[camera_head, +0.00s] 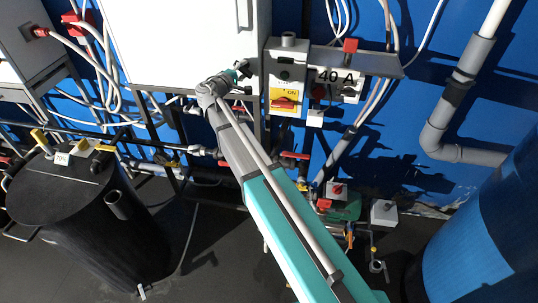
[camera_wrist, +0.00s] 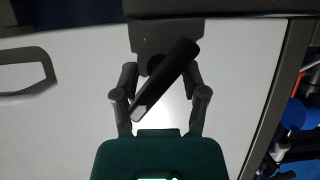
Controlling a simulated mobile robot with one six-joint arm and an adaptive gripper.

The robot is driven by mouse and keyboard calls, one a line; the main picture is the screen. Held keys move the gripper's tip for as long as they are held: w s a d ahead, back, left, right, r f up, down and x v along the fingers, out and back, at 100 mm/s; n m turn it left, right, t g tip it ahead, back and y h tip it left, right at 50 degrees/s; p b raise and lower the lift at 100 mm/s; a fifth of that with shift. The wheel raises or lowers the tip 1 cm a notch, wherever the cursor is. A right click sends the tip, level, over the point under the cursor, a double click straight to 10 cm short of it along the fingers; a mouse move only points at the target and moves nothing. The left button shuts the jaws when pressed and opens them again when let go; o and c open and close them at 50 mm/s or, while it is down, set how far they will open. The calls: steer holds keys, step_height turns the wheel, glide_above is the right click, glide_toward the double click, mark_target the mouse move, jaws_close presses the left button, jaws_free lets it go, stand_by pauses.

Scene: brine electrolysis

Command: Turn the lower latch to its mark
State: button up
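The lower latch (camera_wrist: 165,80) is a black lever on a dark mounting plate (camera_wrist: 160,36) at the edge of a white cabinet door. In the wrist view it slants from upper right to lower left. My gripper (camera_wrist: 160,72) is open, with one finger on each side of the lever. Whether a finger touches the lever is unclear. In the camera_head view my gripper (camera_head: 240,70) is at the lower right of the white cabinet (camera_head: 185,45), and the latch there cannot be told apart from it. I cannot make out the mark.
A dark loop handle (camera_wrist: 28,76) is on the door at the left of the wrist view. A switch panel (camera_head: 286,85) marked 40 A stands right of my gripper. Pipes and red-handled valves run below. A black tank (camera_head: 85,215) is at left, a blue one (camera_head: 485,240) at right.

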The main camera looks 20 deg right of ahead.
steer(key=v, duration=1.4)
steer(key=s+d+f+m+g+y+b, duration=0.1)
steer(key=s+d+f+m+g+y, duration=0.2)
steer(key=s+d+f, duration=0.3)
steer(key=s+d+f+m+g+y, duration=0.3)
steer(key=s+d+f+g, duration=0.3)
steer(key=s+f, duration=0.3)
steer(key=shift+s+d+f+y+b, duration=0.2)
steer(key=shift+d+f+y+b, duration=0.35)
steer(key=shift+f, duration=0.9)
steer(key=shift+d, duration=0.15)
steer(key=w+a+r+n+t+p, duration=0.1)
steer(key=w+a+r+t, duration=0.2)
steer(key=r, duration=0.3)
steer(key=w+a+r+n+t+h, duration=0.1)
steer(key=w+a+r+n+t, duration=0.1)
steer(key=w+r+t, duration=0.3)
steer(key=w+a+r+n+t+p, duration=0.1)
steer(key=w+a+r+t, duration=0.3)
steer(key=r, duration=0.3)
steer(key=shift+t+p, duration=0.3)
steer(key=shift+t, duration=0.4)
